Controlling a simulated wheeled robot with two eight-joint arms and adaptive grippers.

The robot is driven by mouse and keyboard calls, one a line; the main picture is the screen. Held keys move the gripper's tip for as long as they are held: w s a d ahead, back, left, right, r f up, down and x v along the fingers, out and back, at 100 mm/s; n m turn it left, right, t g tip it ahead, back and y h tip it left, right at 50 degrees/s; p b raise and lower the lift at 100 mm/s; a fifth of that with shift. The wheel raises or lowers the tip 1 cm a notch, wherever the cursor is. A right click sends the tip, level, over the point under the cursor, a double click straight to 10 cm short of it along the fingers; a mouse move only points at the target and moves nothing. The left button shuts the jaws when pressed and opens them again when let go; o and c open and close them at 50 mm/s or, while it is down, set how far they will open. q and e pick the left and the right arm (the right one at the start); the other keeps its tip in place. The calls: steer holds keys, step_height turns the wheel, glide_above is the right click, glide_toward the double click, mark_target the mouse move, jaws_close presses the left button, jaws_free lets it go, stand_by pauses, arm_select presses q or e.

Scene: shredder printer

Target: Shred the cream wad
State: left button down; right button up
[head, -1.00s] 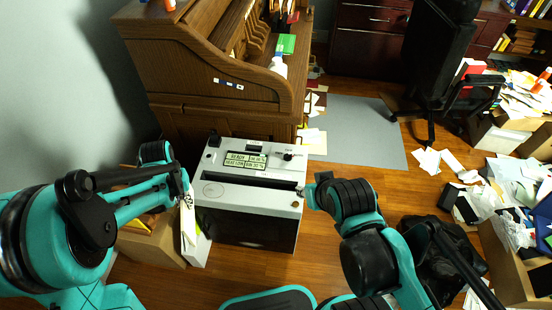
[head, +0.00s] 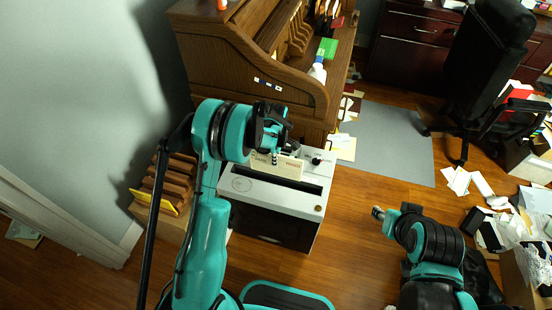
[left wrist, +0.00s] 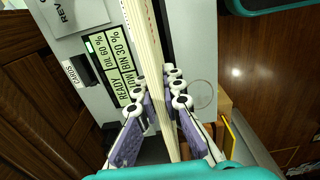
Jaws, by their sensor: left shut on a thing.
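The cream wad (head: 285,168) is a thin stack of cream sheets, seen edge-on in the left wrist view (left wrist: 150,52). My left gripper (head: 274,150) is shut on it, with purple-padded fingers (left wrist: 158,97) on either side. The wad is over the top of the white shredder (head: 241,184), close to its dark slot (head: 310,187); I cannot tell whether it touches the top. The shredder's lit display (left wrist: 116,66) shows beside the wad. My right gripper (head: 379,213) is right of the shredder, apart from it; its fingers are too small to read.
The wooden roll-top desk (head: 300,95) stands right behind the shredder. A box with brown and yellow folders (head: 160,200) is at its left. An office chair (head: 475,85), loose papers and boxes fill the right. The floor between shredder and papers is mostly clear.

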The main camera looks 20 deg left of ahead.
stand_by(0.4)
arm_select(q)
step_height(320, 180, down, 6)
steer(key=b, duration=0.5)
steer(key=shift+b, duration=0.35)
steer(key=c, duration=1.6)
jaws_free()
step_height(320, 180, up, 12)
